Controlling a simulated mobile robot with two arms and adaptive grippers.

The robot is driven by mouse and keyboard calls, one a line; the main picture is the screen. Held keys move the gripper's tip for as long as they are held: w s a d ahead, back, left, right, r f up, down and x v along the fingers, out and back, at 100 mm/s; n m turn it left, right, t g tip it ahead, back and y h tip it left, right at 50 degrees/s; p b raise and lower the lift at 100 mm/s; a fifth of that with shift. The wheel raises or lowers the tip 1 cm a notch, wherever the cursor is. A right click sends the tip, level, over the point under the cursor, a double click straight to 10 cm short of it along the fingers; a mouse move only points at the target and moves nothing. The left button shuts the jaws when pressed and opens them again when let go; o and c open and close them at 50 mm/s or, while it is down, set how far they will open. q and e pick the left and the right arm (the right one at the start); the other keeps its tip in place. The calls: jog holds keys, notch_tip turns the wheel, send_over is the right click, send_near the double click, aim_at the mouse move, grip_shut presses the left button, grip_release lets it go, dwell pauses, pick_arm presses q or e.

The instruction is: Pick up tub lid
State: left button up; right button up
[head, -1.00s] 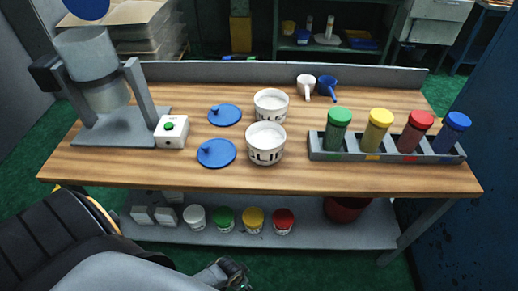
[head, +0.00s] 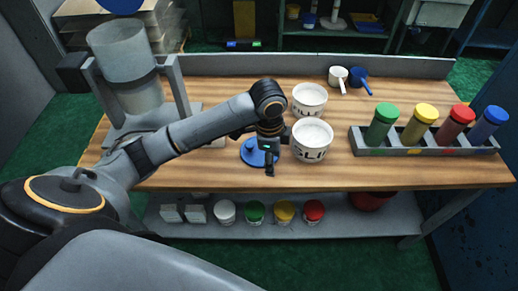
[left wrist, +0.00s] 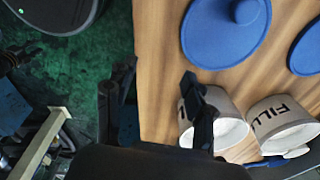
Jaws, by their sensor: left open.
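A blue round lid with a knob (head: 249,155) lies flat on the wooden table, left of the front white tub (head: 312,142). In the left wrist view this lid (left wrist: 222,38) is beyond my fingers, and a second blue lid (left wrist: 309,50) shows at the right edge. My arm hides the second lid in the head view. My left gripper (head: 268,165) is above the near lid, partly covering it. It also shows in the left wrist view (left wrist: 162,100), with its fingers apart and nothing between them. My right gripper is not in view.
A second white tub (head: 309,99) stands behind the first. A rack (head: 372,150) of coloured-capped bottles is at right. White and blue scoops (head: 359,76) lie at the back. A clear hopper on a grey stand (head: 125,60) is at left. The table front is clear.

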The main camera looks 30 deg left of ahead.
pick_arm(q)
jog(key=w+a+r, duration=0.5)
jog(key=a+r, duration=0.4)
jog(key=a, duration=0.1)
send_over(249, 144)
jog(key=shift+g+y, duration=0.3)
jog(key=shift+g, duration=0.1)
jog(key=f, duration=0.7)
jog(key=shift+w+d+f+p, duration=0.2)
jog(key=shift+f+p, duration=0.1)
jog(key=shift+f, duration=0.1)
jog(key=shift+s+a+f+p, duration=0.15)
jog(key=shift+f+p, duration=0.4)
jog(key=shift+f, duration=2.1)
jog(key=c, duration=0.9)
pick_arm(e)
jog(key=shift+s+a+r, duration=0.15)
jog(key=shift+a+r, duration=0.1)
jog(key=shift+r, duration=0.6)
